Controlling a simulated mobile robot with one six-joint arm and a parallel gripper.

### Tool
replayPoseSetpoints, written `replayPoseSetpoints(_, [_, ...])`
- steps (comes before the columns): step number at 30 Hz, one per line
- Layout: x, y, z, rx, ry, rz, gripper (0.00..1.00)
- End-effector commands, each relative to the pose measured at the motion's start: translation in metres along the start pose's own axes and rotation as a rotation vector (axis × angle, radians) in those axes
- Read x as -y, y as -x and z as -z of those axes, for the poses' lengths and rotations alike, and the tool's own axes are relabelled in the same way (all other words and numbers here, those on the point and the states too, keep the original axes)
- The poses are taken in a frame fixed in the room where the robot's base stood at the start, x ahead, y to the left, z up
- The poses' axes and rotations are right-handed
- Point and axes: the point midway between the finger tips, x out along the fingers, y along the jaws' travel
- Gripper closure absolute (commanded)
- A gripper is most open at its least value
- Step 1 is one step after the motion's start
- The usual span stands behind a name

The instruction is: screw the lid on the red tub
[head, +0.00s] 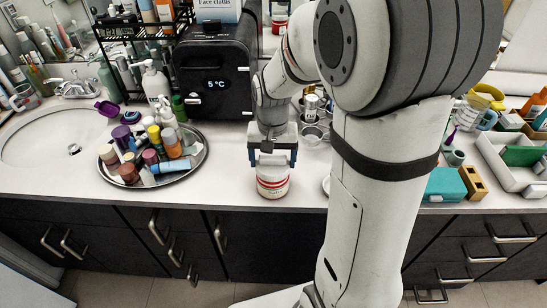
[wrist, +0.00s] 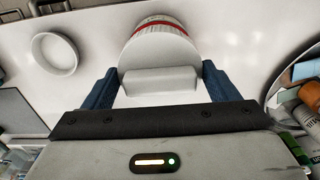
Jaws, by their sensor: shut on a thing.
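The red tub (head: 273,184), white with red bands, stands upright near the counter's front edge in the head view. Its red-banded side (wrist: 160,21) shows at the top of the wrist view. A white round lid (wrist: 158,52) with a raised grip bar is on top of the tub's mouth. My gripper (head: 272,158) points down from above, its blue fingers (wrist: 160,82) shut on the lid's bar, one on each side. The lid looks level with the tub, but I cannot tell how tightly it sits.
A round tray (head: 190,167) of bottles stands to the left, and a black appliance (head: 214,75) behind. A shallow white dish (wrist: 55,54) lies near the tub. A teal box (head: 444,185) is at right. Counter between tray and tub is clear.

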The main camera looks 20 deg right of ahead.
Motion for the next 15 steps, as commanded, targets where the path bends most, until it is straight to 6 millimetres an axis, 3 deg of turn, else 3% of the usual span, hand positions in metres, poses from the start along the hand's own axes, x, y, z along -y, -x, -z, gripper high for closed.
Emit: replayPoseSetpoints(15, [0.0, -0.0082, 0.0002, 0.0, 0.0, 0.0, 0.41])
